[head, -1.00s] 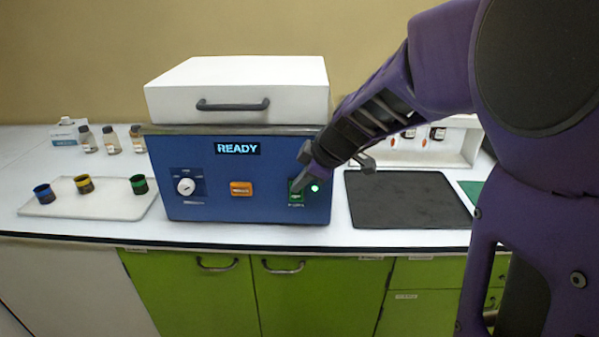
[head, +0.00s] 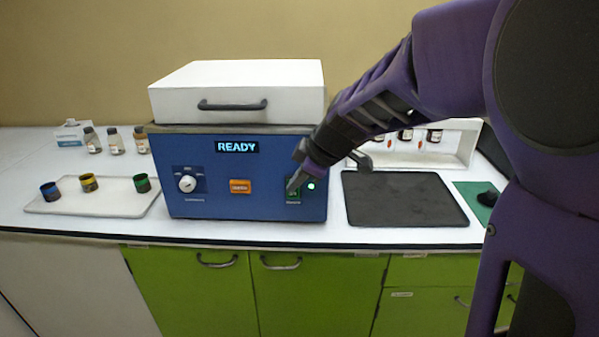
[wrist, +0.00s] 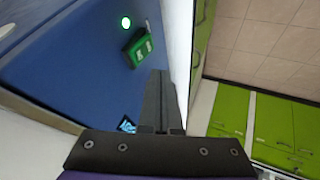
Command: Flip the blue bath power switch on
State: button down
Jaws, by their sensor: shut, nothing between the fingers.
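The blue bath (head: 225,205) stands on the counter with its display (head: 237,147) reading READY. Its green power switch (head: 292,192) is at the lower right of the front panel, partly hidden by my gripper in the head view. The switch also shows in the wrist view (wrist: 138,47), with a lit green lamp (wrist: 126,22) beside it. The lamp also glows in the head view (head: 311,186). My gripper (head: 291,190) is shut and empty, its fingertips at the switch in the head view. In the wrist view the fingertips (wrist: 158,75) appear just short of the switch; contact cannot be told.
A white lid (head: 235,88) with a dark handle tops the bath. An orange button (head: 240,186) and a white dial (head: 187,184) are on its panel. A black mat (head: 400,212) lies to the right. A tray (head: 60,207) with three cups stands left.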

jog(key=w+r+p+v, duration=0.1)
jog(key=v, duration=0.9)
jog(key=shift+w, duration=0.4)
jog(key=shift+r, duration=0.1)
